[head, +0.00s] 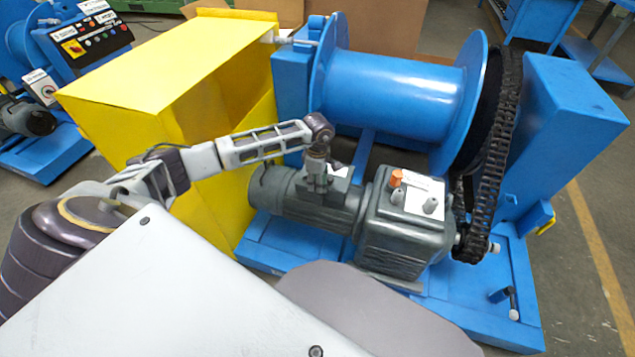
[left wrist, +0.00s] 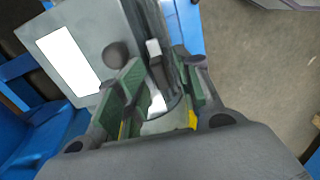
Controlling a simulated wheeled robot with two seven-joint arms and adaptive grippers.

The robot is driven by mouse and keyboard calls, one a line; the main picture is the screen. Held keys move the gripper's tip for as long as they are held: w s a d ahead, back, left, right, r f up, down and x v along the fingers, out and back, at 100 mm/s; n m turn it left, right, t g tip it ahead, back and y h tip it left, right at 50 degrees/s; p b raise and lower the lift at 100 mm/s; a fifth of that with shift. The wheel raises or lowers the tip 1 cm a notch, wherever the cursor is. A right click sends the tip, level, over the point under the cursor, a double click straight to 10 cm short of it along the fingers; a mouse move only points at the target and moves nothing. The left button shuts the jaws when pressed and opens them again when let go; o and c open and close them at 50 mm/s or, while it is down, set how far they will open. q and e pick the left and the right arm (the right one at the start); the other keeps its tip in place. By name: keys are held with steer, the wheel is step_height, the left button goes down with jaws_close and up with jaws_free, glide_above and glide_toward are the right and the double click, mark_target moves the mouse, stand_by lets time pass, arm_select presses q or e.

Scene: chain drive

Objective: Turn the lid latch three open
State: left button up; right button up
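A grey motor (head: 290,195) has a small box (head: 345,186) with a white label on top. My left gripper (head: 318,186) points down at the left side of this box. In the left wrist view, the grey lid (left wrist: 105,30) has a white label and a round dark knob (left wrist: 115,53). My left gripper's green-padded fingers (left wrist: 162,95) are apart, one on each side of a narrow dark latch-like part (left wrist: 157,66) with a pale top. Whether the pads touch it cannot be told. Which latch is number three is not readable. My right gripper is not in view.
The gearbox (head: 400,225) with an orange cap (head: 396,178) stands right of the motor. Behind are a blue drum (head: 390,90) and a dark chain (head: 490,150). A yellow housing (head: 185,85) stands close to my left arm. Open floor lies to the right.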

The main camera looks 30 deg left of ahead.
arm_select(q)
steer(key=shift+r, duration=3.85)
steer(key=shift+d, duration=0.1)
